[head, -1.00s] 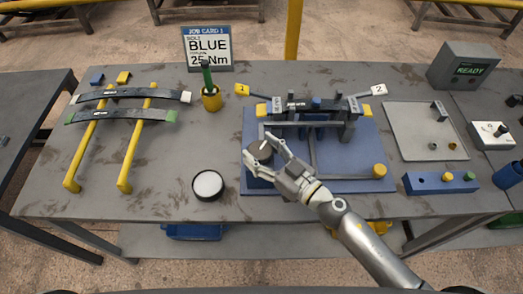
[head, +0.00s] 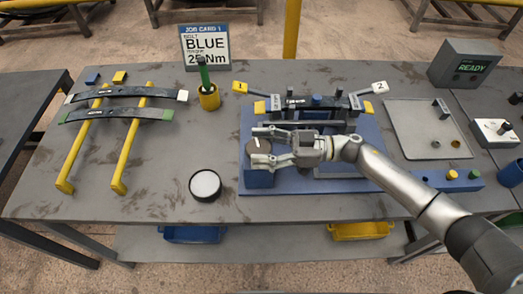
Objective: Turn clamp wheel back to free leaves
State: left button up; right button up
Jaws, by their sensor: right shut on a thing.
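The clamp wheel (head: 257,147) is a dark round knob with a light mark on top, on a blue block at the left of the blue fixture base (head: 310,184). My right gripper (head: 262,146) reaches in from the right, its two fingers on either side of the wheel and shut on it. Dark leaves (head: 335,104) lie across the fixture behind it, between yellow end blocks, partly covered by clamp parts. A dark bar runs in front of them. My left gripper is out of view.
Two more leaf strips (head: 120,94) rest on yellow rails (head: 134,145) at the left. A round white-topped pot (head: 205,185) stands left of the fixture. A grey plate (head: 419,131) and a READY box (head: 465,64) are at the right. The front left tabletop is clear.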

jog(key=shift+n+g, duration=0.3)
jog(key=shift+g, duration=0.2)
jog(key=o, duration=1)
jog(key=d, duration=1.2)
jog(key=shift+w, duration=0.25)
